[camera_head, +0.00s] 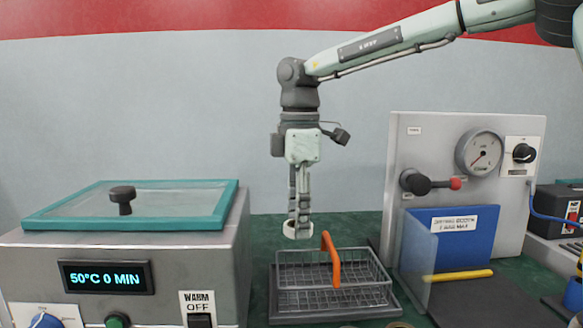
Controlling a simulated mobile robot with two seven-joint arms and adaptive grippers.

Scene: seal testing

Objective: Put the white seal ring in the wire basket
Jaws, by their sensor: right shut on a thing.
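The white seal ring (290,233) is at the fingertips of my right gripper (299,225), which is shut on it. It hangs above the back left part of the wire basket (372,272), apart from it as far as I can tell. The wire basket has grey mesh and an upright orange handle (326,255). It stands on a grey tray (392,311) on the green bench. No ring shows inside the basket. My left gripper is not in view.
A warming bath (225,245) with a teal-framed lid (60,217) and a display reading 50°C 0 MIN stands at left. A test panel (425,140) with a gauge (480,152), blue booth (465,252) and yellow bar (462,275) stands at right. Green bench behind the basket is free.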

